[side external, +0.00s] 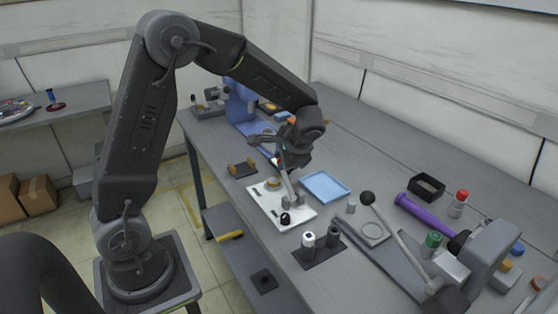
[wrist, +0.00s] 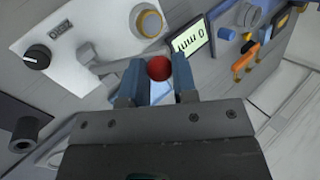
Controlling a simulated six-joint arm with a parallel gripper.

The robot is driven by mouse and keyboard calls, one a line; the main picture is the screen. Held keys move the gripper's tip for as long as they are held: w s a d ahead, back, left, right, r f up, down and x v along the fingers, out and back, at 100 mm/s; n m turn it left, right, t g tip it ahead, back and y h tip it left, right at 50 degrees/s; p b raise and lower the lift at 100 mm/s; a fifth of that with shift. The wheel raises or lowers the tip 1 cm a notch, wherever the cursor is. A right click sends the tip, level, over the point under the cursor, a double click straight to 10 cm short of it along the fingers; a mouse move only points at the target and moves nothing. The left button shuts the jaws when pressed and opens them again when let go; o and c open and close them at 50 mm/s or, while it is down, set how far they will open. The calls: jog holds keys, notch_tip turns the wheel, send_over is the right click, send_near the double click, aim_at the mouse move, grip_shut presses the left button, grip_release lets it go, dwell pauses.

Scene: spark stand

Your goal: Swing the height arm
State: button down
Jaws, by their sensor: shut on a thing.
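A white panel (side external: 300,212) lies on the bench under my gripper. It carries a black knob (side external: 285,218), a yellow-ringed part (side external: 272,184) and a grey upright piece with a slanting grey arm (side external: 288,183). In the wrist view a red ball (wrist: 159,68) sits between the blue fingers of my gripper (wrist: 159,76), which is shut on it. What the ball joins to below is hidden by the gripper. The wrist view also shows the panel (wrist: 85,22), a grey bar (wrist: 98,66) left of the fingers and a small display (wrist: 190,42) reading 0 mm.
A blue tray (side external: 326,187) lies right of the panel. A dark block with cylinders (side external: 319,250) stands in front. A grey lever press with a black ball handle (side external: 367,198) and a purple cylinder (side external: 420,212) fill the right. A blue machine (side external: 240,105) stands behind.

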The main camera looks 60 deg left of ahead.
jog(key=d+y, duration=0.1)
jog(key=y, duration=0.1)
jog(key=d+r+y, duration=0.1)
jog(key=d, duration=0.1)
jog(key=shift+d+y, duration=0.3)
jog(key=shift+y, duration=0.1)
jog(key=shift+d+f+y, duration=0.2)
jog(key=shift+d+y, duration=1.1)
jog(key=shift+d, duration=0.55)
jog(key=shift+f, duration=0.1)
jog(key=c, duration=0.9)
grip_release()
